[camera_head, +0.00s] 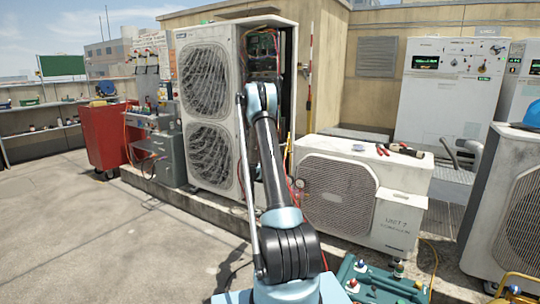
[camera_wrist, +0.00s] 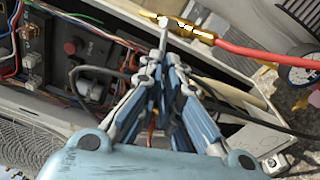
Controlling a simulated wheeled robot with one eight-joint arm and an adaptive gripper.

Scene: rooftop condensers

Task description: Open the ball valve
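In the wrist view a brass ball valve (camera_wrist: 188,28) shows at the top, with a red hose (camera_wrist: 265,52) running from its right end. A small pale, rounded piece stands at its middle, in line with my fingertips; I cannot tell whether it is the lever. My gripper (camera_wrist: 164,46) has its fingers drawn together, with tips right at the valve. Whether they touch or pinch any part of it is unclear. In the head view my arm reaches to the tall condenser's (camera_head: 206,98) open right side and hides the valve and fingertips.
Dark cables and wiring (camera_wrist: 85,75) lie close beside my gripper in the wrist view. A pressure gauge (camera_wrist: 299,75) is at the right. A low condenser (camera_head: 340,192) with tools on top stands right of my arm. A red cart (camera_head: 108,135) is at left; the floor there is clear.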

